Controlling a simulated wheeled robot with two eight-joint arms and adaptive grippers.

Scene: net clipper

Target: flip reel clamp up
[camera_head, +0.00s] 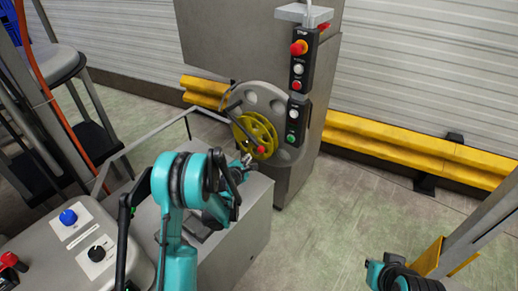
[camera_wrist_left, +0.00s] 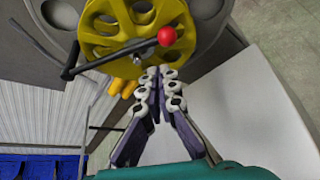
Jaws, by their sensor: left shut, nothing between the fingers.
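The yellow reel (camera_head: 266,131) is on the face of the grey machine and fills the top of the left wrist view (camera_wrist_left: 100,40). The reel clamp is a black bar (camera_wrist_left: 115,57) across the reel's front. Its red ball knob (camera_wrist_left: 166,36) is at the right end in the wrist view and also shows in the head view (camera_head: 261,150). My left gripper (camera_head: 247,159) is beside the reel, near the knob. Its fingertips (camera_wrist_left: 160,72) are together with nothing between them, just below the knob in the wrist view. My right gripper is not visible.
A control box (camera_head: 299,65) with red, white and green buttons is on the machine, right of the reel. A low grey cabinet (camera_head: 250,215) is beneath my left arm. A yellow guard rail (camera_head: 400,140) runs along the wall.

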